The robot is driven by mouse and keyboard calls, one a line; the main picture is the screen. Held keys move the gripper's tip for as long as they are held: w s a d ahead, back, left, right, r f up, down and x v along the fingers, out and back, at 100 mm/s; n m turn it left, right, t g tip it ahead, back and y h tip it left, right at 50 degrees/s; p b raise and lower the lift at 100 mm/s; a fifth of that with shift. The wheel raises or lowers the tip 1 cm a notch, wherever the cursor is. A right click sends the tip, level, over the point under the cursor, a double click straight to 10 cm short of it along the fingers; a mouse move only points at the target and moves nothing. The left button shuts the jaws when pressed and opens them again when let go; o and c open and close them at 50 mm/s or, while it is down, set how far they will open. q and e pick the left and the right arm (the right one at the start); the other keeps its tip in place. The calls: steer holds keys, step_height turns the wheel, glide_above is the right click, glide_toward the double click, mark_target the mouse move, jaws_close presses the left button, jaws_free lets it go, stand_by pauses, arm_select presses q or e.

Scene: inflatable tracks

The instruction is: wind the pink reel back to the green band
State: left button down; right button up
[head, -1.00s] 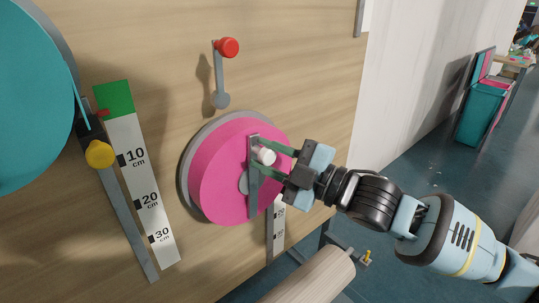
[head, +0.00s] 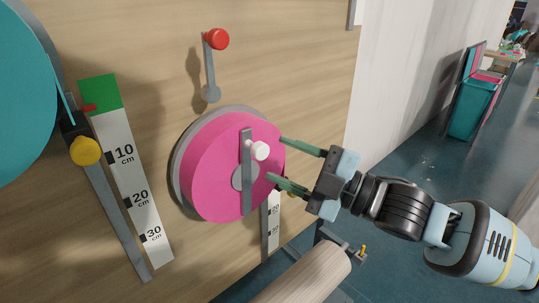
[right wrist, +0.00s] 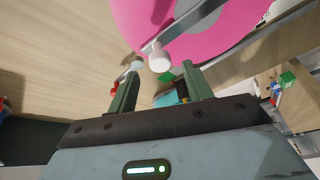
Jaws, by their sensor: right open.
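The pink reel (head: 215,170) is on the wooden board in the head view, with a grey crank bar (head: 247,190) standing nearly upright across it. A white knob (head: 260,151) sticks out from the bar's upper part. My right gripper (head: 276,158) is open to the right of the knob, its fingertips apart from it. The right wrist view shows the white knob (right wrist: 159,60) just beyond the open fingers, not between them. The scale strip (head: 274,225) below the reel is partly hidden by it, and its green band is not visible in the head view. My left gripper is out of view.
A teal reel (head: 25,100) is at left with a yellow knob (head: 85,151). Its scale (head: 130,180) has a green band (head: 100,92) with a red pointer at its lower edge. A red-knobbed lever (head: 217,39) is above. A wooden roller (head: 305,278) is below.

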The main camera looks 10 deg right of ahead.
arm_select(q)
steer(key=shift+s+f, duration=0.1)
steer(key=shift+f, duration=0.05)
arm_select(e)
steer(key=shift+v, duration=1.25)
